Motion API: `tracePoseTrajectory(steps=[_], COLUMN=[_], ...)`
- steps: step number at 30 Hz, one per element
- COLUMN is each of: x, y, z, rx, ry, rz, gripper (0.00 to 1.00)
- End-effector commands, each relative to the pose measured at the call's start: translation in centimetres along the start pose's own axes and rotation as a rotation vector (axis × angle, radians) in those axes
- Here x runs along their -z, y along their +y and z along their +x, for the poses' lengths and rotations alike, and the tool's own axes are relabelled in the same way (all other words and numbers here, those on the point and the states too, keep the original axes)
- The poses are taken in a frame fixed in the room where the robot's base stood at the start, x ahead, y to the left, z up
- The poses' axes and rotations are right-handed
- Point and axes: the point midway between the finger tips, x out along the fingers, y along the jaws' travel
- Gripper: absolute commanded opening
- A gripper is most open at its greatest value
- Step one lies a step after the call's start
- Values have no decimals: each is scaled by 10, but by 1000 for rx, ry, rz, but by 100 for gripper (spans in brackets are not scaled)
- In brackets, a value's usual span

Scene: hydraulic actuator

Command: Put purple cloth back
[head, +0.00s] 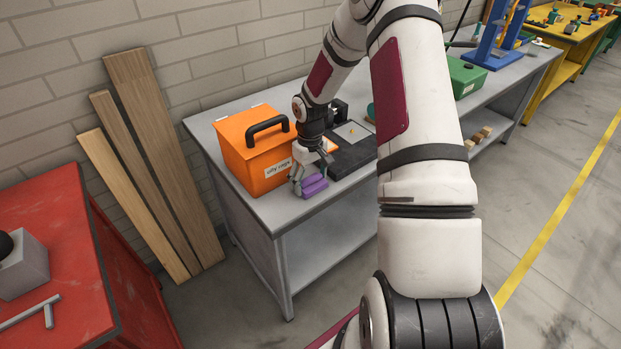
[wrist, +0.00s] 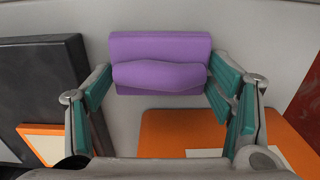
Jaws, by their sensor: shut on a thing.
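The purple cloth (head: 314,186) is a folded bundle at the front edge of the grey workbench (head: 277,212). It also shows in the wrist view (wrist: 160,62), between the two teal-padded fingers. My gripper (head: 304,184) reaches down and is shut on the cloth; in the wrist view the gripper (wrist: 160,85) has one finger on each side of it. The orange box (head: 250,147) with a black handle and an "oily rags" label stands just left of my gripper. Its lid looks closed. I cannot tell whether the cloth touches the bench.
A dark flat block (head: 352,158) lies right of the gripper. A green box (head: 465,77) and a blue press (head: 490,40) stand farther along the bench. Wooden planks (head: 150,150) lean on the wall. A red table (head: 60,250) is at the left.

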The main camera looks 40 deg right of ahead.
Motion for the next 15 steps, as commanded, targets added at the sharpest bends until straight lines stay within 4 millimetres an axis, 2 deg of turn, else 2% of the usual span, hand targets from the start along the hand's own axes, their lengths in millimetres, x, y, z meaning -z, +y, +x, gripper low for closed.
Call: tracePoseTrajectory(steps=[11, 12, 14, 15], x=[0, 0, 0, 0], y=[0, 0, 0, 0], z=[4, 3, 3, 3], rx=[-1, -1, -1, -1], ry=[0, 1, 1, 1], rz=[0, 0, 0, 0], gripper=[48, 84, 95, 95])
